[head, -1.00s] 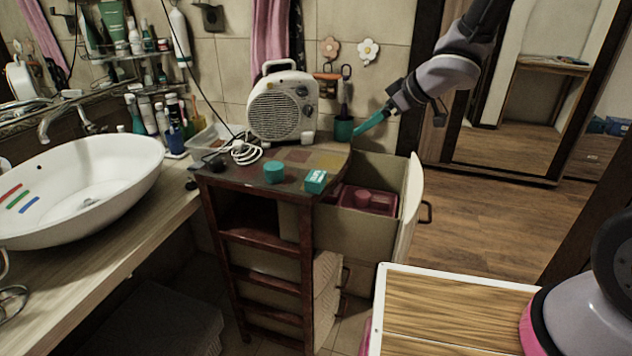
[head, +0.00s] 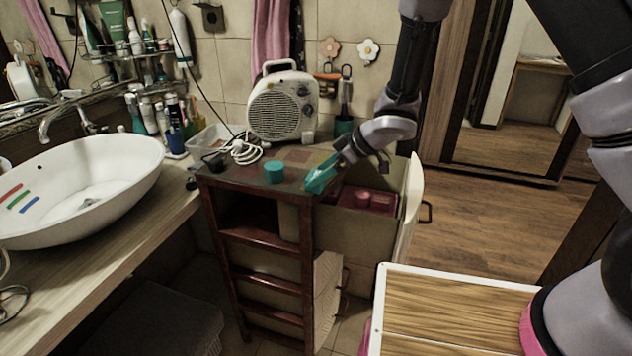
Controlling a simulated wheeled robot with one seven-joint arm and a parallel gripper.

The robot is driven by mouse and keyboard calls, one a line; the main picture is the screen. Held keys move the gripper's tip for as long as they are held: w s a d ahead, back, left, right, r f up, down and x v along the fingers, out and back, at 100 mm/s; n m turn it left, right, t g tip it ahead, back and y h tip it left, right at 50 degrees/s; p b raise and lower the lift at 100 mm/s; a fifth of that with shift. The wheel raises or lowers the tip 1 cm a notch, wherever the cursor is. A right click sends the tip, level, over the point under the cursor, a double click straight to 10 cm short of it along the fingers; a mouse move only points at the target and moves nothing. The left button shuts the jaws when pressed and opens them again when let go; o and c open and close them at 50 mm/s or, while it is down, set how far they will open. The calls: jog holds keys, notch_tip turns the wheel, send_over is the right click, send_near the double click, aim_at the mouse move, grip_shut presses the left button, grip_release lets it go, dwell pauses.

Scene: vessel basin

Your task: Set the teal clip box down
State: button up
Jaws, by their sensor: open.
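The teal clip box (head: 314,187) is at the front right corner of the dark wooden cabinet's top (head: 245,182), mostly covered by my gripper. My gripper (head: 319,180) has teal fingers and reaches down to the box from the upper right. The fingers are open; box and fingers are alike in colour, so I cannot tell whether they touch. A round teal tub (head: 274,172) stands on the cabinet top just left of them.
A white fan heater (head: 281,108) and a coiled white cable (head: 243,152) are at the back of the cabinet top. An open drawer (head: 345,227) below right holds a dark red box (head: 380,203). A white basin (head: 90,185) is at left.

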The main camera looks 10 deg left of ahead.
jog(key=shift+x, duration=1)
jog(key=shift+c, duration=0.3)
jog(key=shift+r, duration=0.1)
jog(key=c, duration=1.3)
